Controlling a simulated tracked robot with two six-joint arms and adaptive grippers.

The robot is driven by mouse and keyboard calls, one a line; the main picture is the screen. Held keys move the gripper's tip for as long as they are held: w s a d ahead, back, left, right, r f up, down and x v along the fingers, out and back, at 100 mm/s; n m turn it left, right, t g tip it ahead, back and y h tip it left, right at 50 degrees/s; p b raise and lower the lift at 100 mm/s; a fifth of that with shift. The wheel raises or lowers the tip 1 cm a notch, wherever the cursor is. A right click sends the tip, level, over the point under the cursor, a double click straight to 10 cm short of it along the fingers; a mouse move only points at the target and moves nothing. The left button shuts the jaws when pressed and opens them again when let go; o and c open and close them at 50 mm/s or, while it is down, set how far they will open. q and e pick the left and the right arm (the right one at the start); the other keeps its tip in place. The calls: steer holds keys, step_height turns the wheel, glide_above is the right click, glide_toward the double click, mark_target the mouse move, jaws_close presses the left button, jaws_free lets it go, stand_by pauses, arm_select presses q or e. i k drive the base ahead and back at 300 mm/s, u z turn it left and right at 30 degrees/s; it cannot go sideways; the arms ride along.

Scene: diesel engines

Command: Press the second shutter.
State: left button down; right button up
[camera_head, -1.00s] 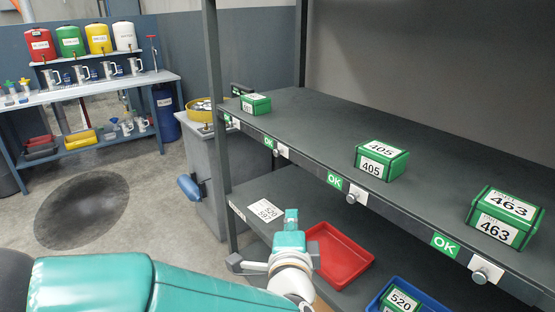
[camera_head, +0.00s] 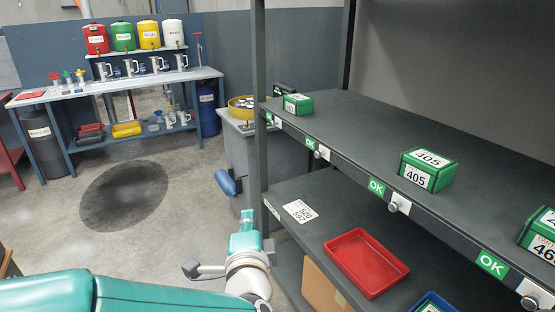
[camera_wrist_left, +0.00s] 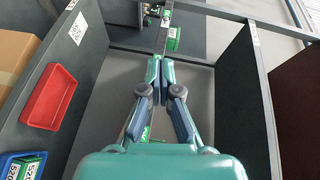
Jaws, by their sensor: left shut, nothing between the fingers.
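The upper shelf's front edge carries several green OK plates, each beside a round grey knob. I cannot tell which part is the shutter. From the far end, the second plate (camera_head: 309,143) has its knob (camera_head: 323,153) close by. Then come another plate (camera_head: 376,187) with a knob (camera_head: 400,203) and a nearer plate (camera_head: 490,263) with a knob (camera_head: 533,295). My left gripper (camera_head: 248,216) is shut and empty, left of the shelf unit and apart from the plates. Its fingers meet in the left wrist view (camera_wrist_left: 160,66). My right gripper is not in view.
Green boxes stand on the upper shelf, one marked 405 (camera_head: 428,170). The lower shelf holds a red tray (camera_head: 366,263) and a white label (camera_head: 300,211). A dark upright post (camera_head: 259,100) stands near my gripper. Open floor (camera_head: 190,200) lies to the left.

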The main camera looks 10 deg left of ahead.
mark_target(324, 151)
steer(key=z, duration=0.25)
steer(key=i, duration=0.15)
steer(key=u, duration=1.85)
steer(key=i, duration=0.75)
steer(key=z, duration=4.45)
steer(key=k, duration=0.15)
steer(key=u, duration=1.85)
